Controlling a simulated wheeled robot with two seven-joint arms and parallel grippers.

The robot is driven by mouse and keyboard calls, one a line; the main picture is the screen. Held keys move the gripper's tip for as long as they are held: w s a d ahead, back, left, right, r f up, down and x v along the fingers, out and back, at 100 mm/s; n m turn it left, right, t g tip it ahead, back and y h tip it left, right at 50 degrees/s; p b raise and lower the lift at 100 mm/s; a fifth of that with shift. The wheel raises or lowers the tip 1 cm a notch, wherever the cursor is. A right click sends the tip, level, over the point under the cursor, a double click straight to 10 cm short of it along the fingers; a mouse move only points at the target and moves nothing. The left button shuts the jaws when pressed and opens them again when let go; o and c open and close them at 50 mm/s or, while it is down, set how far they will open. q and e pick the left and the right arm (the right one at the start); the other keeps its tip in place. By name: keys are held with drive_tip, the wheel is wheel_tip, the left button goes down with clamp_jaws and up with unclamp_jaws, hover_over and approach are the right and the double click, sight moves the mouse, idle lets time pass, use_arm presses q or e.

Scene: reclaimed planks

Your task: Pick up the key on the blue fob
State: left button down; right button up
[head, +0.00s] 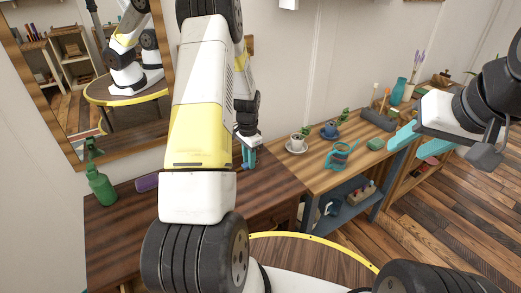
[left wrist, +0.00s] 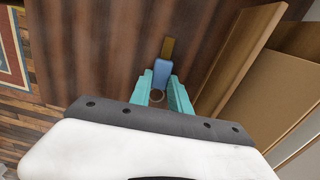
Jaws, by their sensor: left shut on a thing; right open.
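The key (left wrist: 168,48) shows brass-coloured in the left wrist view, on a blue fob (left wrist: 161,72) with a ring (left wrist: 157,96) at its near end. My left gripper (left wrist: 162,82) has its teal fingers on either side of the fob and is shut on it. In the head view the left gripper (head: 249,158) points down over the dark wooden desk (head: 120,222), near its far right part. I cannot tell how high the key is above the wood. My right gripper (head: 416,143) is open and empty at the right.
A green spray bottle (head: 102,187) and a purple object (head: 147,183) stand on the desk's left part. A side bench holds a potted cup on a saucer (head: 297,150), a blue cup (head: 329,131) and a teal object (head: 341,157). Wooden panels (left wrist: 240,58) rise right of the left gripper.

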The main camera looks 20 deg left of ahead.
use_arm(q)
drive_tip(key=shift+r, duration=0.45)
drive_tip(key=r, duration=0.3)
drive_tip(key=shift+s, duration=0.25)
drive_tip(key=s, duration=1)
drive_tip(key=s+d+r, duration=0.1)
drive_tip(key=s, duration=0.4)
drive_tip(key=shift+s, duration=0.25)
